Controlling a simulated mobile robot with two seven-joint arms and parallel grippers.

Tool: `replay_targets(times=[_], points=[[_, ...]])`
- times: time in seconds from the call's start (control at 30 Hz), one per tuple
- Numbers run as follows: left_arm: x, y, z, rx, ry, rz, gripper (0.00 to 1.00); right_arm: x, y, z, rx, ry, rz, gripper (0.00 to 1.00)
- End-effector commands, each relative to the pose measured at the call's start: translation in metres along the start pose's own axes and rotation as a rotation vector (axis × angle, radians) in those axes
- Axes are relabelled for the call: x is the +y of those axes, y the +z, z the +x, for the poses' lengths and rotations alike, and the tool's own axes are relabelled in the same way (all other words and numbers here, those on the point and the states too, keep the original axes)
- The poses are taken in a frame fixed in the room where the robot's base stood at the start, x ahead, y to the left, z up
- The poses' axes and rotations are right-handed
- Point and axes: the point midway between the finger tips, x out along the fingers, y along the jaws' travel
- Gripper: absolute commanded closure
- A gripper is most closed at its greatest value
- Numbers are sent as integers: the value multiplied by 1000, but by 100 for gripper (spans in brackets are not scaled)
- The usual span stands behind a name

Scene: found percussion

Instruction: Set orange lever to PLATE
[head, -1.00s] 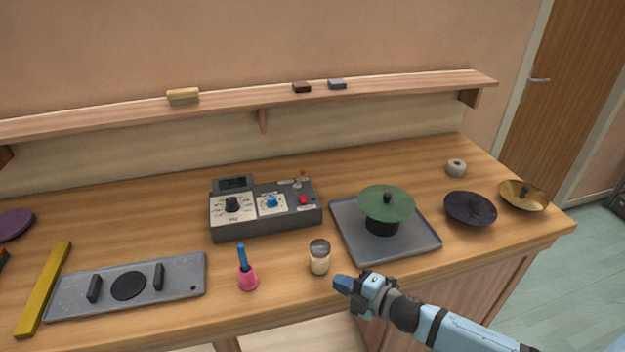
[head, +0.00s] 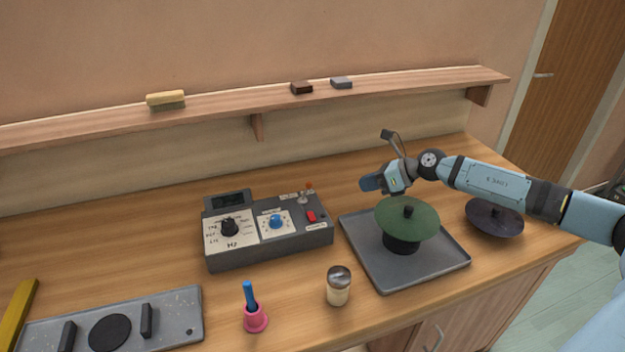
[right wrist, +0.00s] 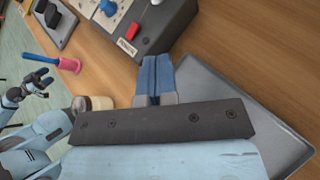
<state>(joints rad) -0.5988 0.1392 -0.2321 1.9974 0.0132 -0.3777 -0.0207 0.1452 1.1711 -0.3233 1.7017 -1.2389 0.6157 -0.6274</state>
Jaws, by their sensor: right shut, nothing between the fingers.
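The orange lever (head: 308,186) is a small orange-tipped stick at the back right of the grey control box (head: 268,255) in the head view. Its labels are too small to read, so I cannot tell its setting. My right gripper (head: 372,183) is shut and empty, in the air to the right of the lever and apart from it.
A green domed disc (head: 408,218) with a black knob stands on a grey tray (head: 440,278) just below my right gripper. A red switch (head: 311,216) and a blue knob (head: 276,222) sit near the lever. A shaker (head: 338,286) and pink cup (head: 256,319) stand in front.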

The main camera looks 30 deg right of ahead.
Motion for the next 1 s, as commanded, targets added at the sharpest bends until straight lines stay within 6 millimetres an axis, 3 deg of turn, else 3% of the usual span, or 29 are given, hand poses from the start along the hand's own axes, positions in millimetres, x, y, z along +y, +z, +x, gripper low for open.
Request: replay_targets(times=[0.23, 0.47, 0.93, 1.0], points=[[5, 15, -6, -28, 7, -5, 28, 0, 0, 0, 0, 0, -1, 100], [6, 12, -6, -28, 8, -4, 28, 1, 2, 11, -4, 1, 1, 100], [4, -11, -16, -13, 4, -3, 28, 2, 4, 105, -3, 2, 1, 100], [3, -15, -18, -14, 4, -3, 28, 1, 16, 111, -5, 1, 0, 100]])
